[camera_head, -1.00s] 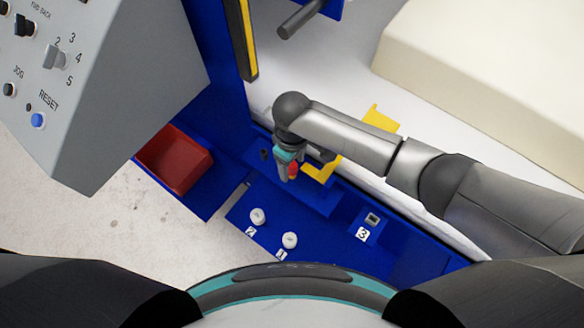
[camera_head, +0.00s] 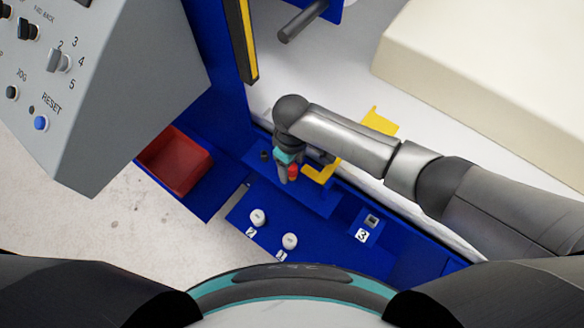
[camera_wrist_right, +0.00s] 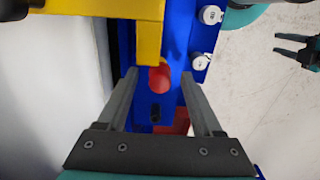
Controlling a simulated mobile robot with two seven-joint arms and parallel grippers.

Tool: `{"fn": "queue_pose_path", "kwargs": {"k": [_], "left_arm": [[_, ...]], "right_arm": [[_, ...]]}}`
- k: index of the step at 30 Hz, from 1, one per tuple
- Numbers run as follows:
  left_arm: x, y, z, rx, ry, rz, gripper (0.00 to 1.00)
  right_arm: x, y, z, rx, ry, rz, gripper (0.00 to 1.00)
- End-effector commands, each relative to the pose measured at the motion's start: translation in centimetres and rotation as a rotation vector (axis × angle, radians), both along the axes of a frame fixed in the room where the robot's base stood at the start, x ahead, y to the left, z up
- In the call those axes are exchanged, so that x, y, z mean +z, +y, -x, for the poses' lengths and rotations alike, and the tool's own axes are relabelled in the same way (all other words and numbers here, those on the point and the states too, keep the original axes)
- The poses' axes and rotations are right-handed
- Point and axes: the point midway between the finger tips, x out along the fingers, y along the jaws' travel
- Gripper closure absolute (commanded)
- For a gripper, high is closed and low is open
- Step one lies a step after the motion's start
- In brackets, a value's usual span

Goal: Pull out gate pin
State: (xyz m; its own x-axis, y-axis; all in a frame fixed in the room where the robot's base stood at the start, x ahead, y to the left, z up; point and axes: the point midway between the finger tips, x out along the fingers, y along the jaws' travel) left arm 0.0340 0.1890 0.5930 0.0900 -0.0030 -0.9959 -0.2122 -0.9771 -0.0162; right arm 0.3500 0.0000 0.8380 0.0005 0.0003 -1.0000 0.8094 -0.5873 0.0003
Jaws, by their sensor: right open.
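The gate pin's red knob (camera_head: 293,171) shows beside the yellow gate bracket (camera_head: 322,172) on the blue frame. My right gripper (camera_head: 288,176) points down at the knob. In the right wrist view the knob (camera_wrist_right: 159,77) lies between the spread fingertips of my right gripper (camera_wrist_right: 159,76), with a gap on each side. The yellow bracket (camera_wrist_right: 148,30) covers part of the knob's upper edge there. The pin's shaft is hidden. My left gripper (camera_wrist_right: 284,44) shows small at the right edge of the right wrist view, its fingers apart and empty.
A red bin (camera_head: 176,160) stands left of the blue frame. White knobs (camera_head: 258,217) labelled 1 and 2 and a slot labelled 3 (camera_head: 372,221) sit on the blue panel. A grey control panel (camera_head: 110,110) rises at upper left. A cream block (camera_head: 490,75) lies at upper right.

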Motion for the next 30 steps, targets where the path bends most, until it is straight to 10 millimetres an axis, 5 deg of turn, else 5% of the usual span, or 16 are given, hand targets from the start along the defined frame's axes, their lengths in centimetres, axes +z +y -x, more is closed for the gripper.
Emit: {"fn": "queue_pose_path", "kwargs": {"k": [22, 30], "left_arm": [[0.58, -0.08, -0.06, -0.001, -0.002, 0.001, 0.58], [0.58, -0.1, -0.07, -0.001, -0.002, 0.001, 0.58]], "right_arm": [[-0.02, -0.02, 0.02, -0.001, 0.001, 0.0, 0.32], [-0.01, -0.03, 0.01, -0.001, 0.001, 0.001, 0.62]]}}
